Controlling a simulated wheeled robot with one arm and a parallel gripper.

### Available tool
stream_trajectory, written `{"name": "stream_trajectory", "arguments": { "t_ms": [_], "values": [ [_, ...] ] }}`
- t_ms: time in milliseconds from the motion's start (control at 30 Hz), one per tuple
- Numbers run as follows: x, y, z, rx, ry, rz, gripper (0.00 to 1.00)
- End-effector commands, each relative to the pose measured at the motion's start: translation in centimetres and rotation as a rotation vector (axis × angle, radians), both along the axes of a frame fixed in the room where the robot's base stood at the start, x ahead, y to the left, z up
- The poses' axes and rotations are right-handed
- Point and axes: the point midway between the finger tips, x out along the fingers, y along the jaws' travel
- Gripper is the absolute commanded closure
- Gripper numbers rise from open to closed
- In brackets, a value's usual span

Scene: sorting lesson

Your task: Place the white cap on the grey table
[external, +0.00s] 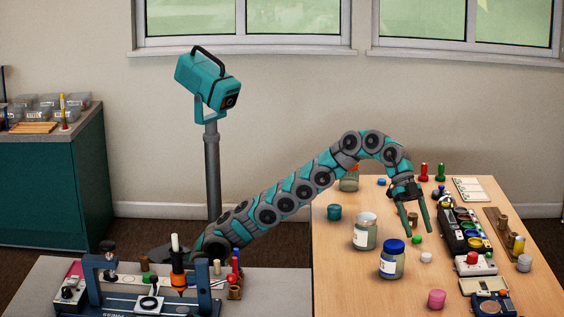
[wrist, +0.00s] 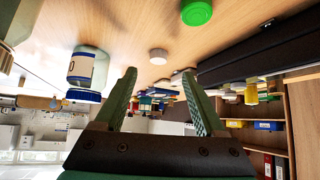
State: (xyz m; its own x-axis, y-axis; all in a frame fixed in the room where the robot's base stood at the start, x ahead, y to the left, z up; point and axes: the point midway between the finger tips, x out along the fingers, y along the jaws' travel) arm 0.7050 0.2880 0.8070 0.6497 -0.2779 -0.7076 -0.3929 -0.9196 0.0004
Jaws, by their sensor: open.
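The white cap (external: 426,257) lies on the wooden table, just right of the blue-lidded jar. It also shows in the wrist view (wrist: 158,56), beyond and between my fingertips, apart from them. My gripper (external: 415,228) is open and empty, pointing down above the wooden table, behind the white cap in the external view. Its two fingers show spread in the wrist view (wrist: 158,76). The grey table (external: 282,286) is at the lower left, beside the wooden table, and carries a blue device and small parts.
A green cap (external: 416,239) lies by my fingertips. A blue-lidded jar (external: 392,262) and a white-topped jar (external: 365,233) stand left of them. A pink cap (external: 436,299) lies in front. Black equipment (external: 462,232) lines the right side. The grey table's right part looks clear.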

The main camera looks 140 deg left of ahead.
Motion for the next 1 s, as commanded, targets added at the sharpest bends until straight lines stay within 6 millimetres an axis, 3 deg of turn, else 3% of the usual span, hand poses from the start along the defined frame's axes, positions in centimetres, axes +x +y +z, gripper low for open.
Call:
{"name": "stream_trajectory", "arguments": {
  "t_ms": [600, 833, 1000],
  "values": [
    [4.2, -2.0, -4.6, 0.0, 0.001, 0.001, 0.28],
    [4.5, -2.1, -4.7, 0.0, -0.002, 0.001, 0.28],
    [4.4, -2.1, -4.7, 0.0, -0.002, 0.001, 0.46]
  ]
}}
